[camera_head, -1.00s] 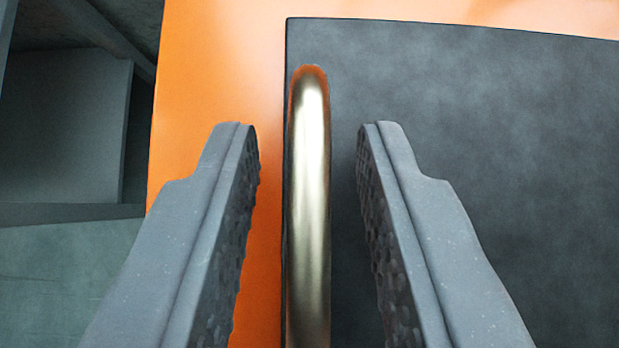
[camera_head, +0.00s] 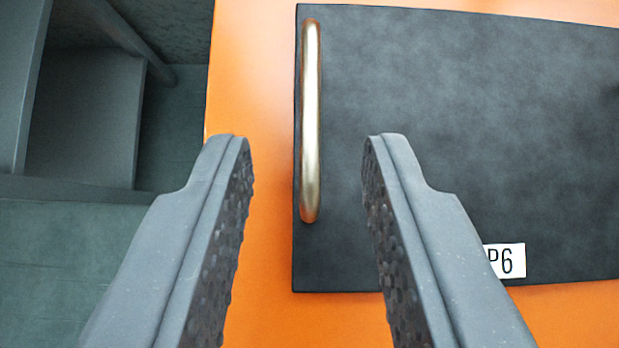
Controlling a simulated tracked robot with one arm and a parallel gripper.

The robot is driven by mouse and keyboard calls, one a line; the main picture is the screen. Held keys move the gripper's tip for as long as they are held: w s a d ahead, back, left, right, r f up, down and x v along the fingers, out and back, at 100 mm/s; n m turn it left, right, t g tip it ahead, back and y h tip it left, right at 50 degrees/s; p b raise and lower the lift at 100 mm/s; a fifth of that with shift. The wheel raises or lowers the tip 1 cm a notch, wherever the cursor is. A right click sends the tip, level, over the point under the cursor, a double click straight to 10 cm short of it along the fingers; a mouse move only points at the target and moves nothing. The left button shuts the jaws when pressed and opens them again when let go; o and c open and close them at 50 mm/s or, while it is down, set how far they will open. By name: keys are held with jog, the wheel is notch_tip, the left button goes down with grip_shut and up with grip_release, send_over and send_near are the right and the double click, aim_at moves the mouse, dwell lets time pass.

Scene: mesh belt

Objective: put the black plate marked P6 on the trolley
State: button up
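The black plate (camera_head: 430,120) lies flat on an orange surface (camera_head: 255,90). A brass-coloured bar handle (camera_head: 311,120) runs along the plate's left side. My gripper (camera_head: 306,140) is open, with one finger on each side of the handle's line in the picture. It looks to be above the plate and holds nothing. The plate's right end is out of the picture.
The orange surface ends at the left, with a bare strip beside the plate. Beyond it, lower down, are grey frame parts (camera_head: 85,120) and a grey-green floor (camera_head: 60,260). I cannot tell whether the orange surface is the trolley.

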jog(key=shift+v, duration=2.25)
jog(key=w+d+r+t, duration=0.1)
jog(key=w+d+r, duration=0.1)
jog(key=d+r, duration=0.5)
jog(key=w+d+r+m+t, duration=0.1)
jog(key=w+d+r, duration=0.1)
jog(key=r, duration=0.9)
jog(key=w+d+r+t, duration=0.1)
jog(key=w+d+r, duration=0.1)
jog(key=d+r, duration=0.5)
jog(key=s+d+r+t, duration=0.1)
jog(key=s+d+r, duration=0.3)
jog(key=d+r, duration=0.3)
jog(key=s+d+r+m+t+h, duration=0.1)
jog(key=s+d+r, duration=0.3)
jog(key=d+r, duration=0.3)
jog(key=s+d+r+m+t+h, duration=0.1)
jog(key=s+d+r, duration=0.2)
jog(key=d+r, duration=0.5)
notch_tip(320, 180, up, 6)
jog(key=shift+s+t, duration=0.3)
jog(key=shift+s, duration=0.1)
jog(key=shift+a, duration=0.15)
jog(key=shift+s, duration=0.1)
